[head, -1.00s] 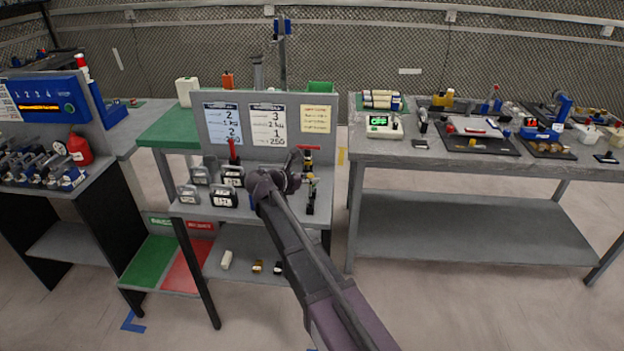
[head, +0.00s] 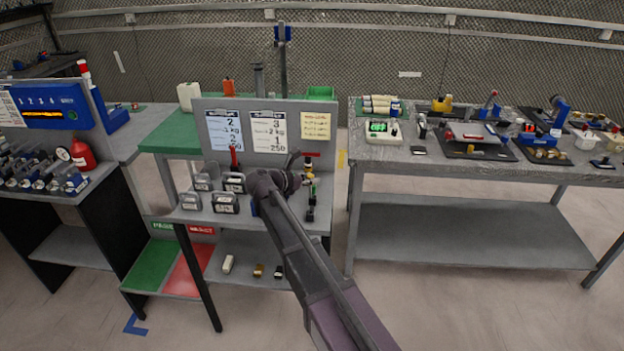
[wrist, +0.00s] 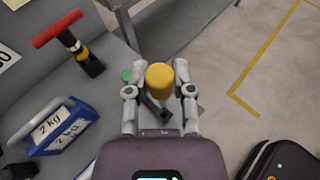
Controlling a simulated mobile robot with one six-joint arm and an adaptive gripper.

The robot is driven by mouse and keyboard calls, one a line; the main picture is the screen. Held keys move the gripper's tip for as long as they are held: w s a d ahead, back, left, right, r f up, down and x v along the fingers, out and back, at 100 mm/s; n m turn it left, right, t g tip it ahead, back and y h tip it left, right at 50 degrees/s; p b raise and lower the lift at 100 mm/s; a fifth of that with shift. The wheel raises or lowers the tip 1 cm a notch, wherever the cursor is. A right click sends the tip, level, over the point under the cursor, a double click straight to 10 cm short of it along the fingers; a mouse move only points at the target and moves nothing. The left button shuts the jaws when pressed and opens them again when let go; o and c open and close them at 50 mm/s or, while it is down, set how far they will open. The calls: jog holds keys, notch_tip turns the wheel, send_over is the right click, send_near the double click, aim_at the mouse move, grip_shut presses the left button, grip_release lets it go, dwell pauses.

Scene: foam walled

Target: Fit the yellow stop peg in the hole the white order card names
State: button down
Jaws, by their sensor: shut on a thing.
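My gripper (wrist: 160,92) is shut on the yellow stop peg (wrist: 160,77), whose round top faces the wrist camera. The peg is held over the edge of the grey bench, above a dark part whose shape is partly hidden. I cannot tell whether they touch. The white order card (head: 268,131) stands on the grey back panel, right of a pale blue card (head: 233,129). Its lines seem to show 3, 2 kg, 1 and 250, the small print unreadable.
Several weights (head: 224,203) stand on the bench. The right-hand table (head: 470,168) holds many items. Floor (wrist: 225,75) is open to the right in the wrist view.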

jog(key=shift+r, duration=0.1)
notch_tip(320, 180, up, 4)
jog(key=p, duration=0.4)
jog(key=shift+r, duration=0.15)
jog(key=shift+s, duration=0.15)
dwell(1.0)
